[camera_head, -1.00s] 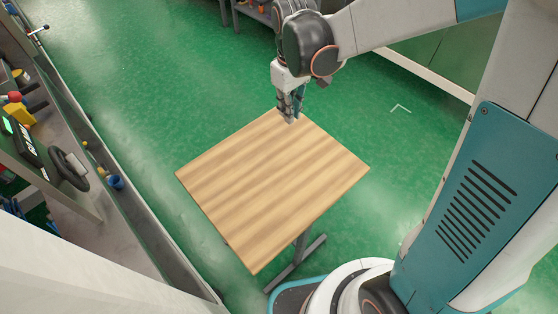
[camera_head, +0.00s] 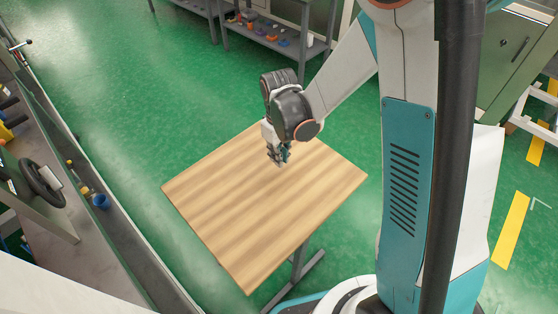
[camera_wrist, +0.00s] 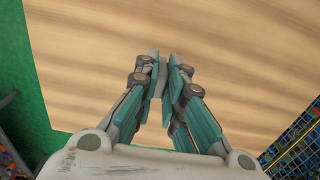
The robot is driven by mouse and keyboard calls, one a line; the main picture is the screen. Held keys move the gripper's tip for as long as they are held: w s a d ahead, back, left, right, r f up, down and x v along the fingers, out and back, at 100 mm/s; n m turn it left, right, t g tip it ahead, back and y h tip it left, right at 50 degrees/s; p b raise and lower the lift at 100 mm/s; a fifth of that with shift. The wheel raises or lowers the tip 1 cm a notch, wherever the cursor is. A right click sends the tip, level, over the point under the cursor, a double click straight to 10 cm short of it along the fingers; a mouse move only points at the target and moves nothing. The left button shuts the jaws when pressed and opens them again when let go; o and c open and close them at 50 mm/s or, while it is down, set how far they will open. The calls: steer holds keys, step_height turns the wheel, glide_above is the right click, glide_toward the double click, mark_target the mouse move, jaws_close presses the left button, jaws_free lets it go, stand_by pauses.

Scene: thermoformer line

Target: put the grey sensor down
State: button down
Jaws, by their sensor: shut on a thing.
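My gripper (camera_head: 280,156) hangs over the far part of the wooden table (camera_head: 245,215), fingers pointing down. In the wrist view my gripper (camera_wrist: 160,72) has its teal and grey fingers closed together on the small grey sensor (camera_wrist: 154,56). Only a sliver of the sensor shows between the fingertips; the fingers hide most of it. In the head view the sensor is too small to make out clearly. Whether it touches the tabletop or hangs just above it I cannot tell. The tabletop around the fingertips is bare.
The whole tabletop is clear. A shelf (camera_head: 270,40) with small coloured items stands at the back. Green floor is open around the table.

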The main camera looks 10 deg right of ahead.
steer(key=shift+f, duration=1.05)
steer(key=shift+f+b, duration=0.2)
steer(key=shift+b, duration=0.15)
steer(key=c, duration=1.7)
jaws_free()
steer(key=shift+r, duration=0.1)
